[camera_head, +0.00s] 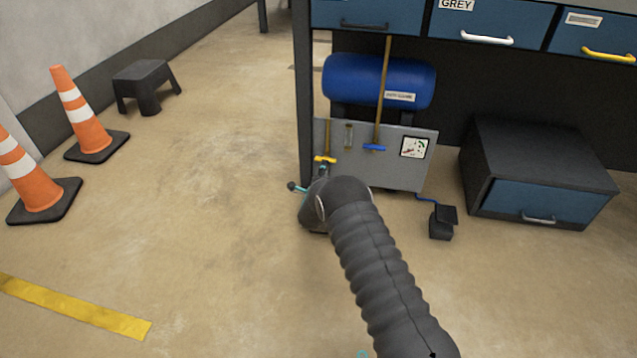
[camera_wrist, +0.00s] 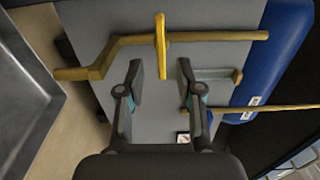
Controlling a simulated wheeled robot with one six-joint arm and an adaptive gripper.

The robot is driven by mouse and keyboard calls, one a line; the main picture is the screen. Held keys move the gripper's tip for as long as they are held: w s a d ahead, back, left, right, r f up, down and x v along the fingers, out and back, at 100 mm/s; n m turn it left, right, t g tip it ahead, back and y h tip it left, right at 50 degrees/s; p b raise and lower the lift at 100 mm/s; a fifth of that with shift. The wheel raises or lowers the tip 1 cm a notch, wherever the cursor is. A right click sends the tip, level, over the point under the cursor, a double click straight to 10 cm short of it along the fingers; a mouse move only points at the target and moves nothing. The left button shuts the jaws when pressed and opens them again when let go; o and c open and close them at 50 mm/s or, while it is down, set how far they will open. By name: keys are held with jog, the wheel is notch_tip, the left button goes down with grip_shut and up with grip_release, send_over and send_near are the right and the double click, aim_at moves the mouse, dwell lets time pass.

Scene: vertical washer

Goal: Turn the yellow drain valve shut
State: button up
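The yellow drain valve (camera_head: 325,159) sits low on the left of a grey panel, its handle lying across a brass pipe (camera_head: 327,137). In the wrist view the yellow handle (camera_wrist: 161,42) stands crosswise to the pipe (camera_wrist: 215,37). My gripper (camera_wrist: 160,70) is open, with one finger on each side of the handle's near end in that view. Gaps show between the handle and both fingers; I cannot tell how deep the handle sits between them. In the head view my arm hides most of the gripper.
A blue valve handle (camera_head: 374,147) on its own pipe and a gauge (camera_head: 414,147) are on the panel (camera_head: 400,175), below a blue tank (camera_head: 350,82). A dark drawer cabinet (camera_head: 535,170) stands right. Floor to the left is clear up to the orange cones (camera_head: 78,115).

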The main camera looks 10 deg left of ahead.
jog(key=s+a, duration=0.1)
jog(key=s, duration=0.6)
dwell(0.4)
